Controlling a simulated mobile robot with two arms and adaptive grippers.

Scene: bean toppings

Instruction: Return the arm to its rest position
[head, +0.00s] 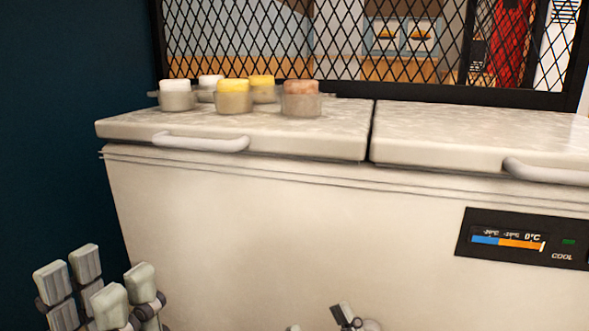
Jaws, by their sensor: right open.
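My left gripper (96,288) is at the lower left, in front of the freezer chest. Its padded fingers point up and stand apart, with nothing visible between them. My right gripper (330,321) shows only in small part at the bottom centre, low in front of the freezer. It is open; most of it is cut off by the picture's lower edge. Both grippers are well below the freezer lid and apart from the containers on it.
A white chest freezer (270,235) fills the middle. On its left lid (330,140) stand several small containers, with white, yellow and brown (301,100) contents. Handles (200,143) stick out in front. Black mesh (300,45) rises behind; a dark wall (60,120) is left.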

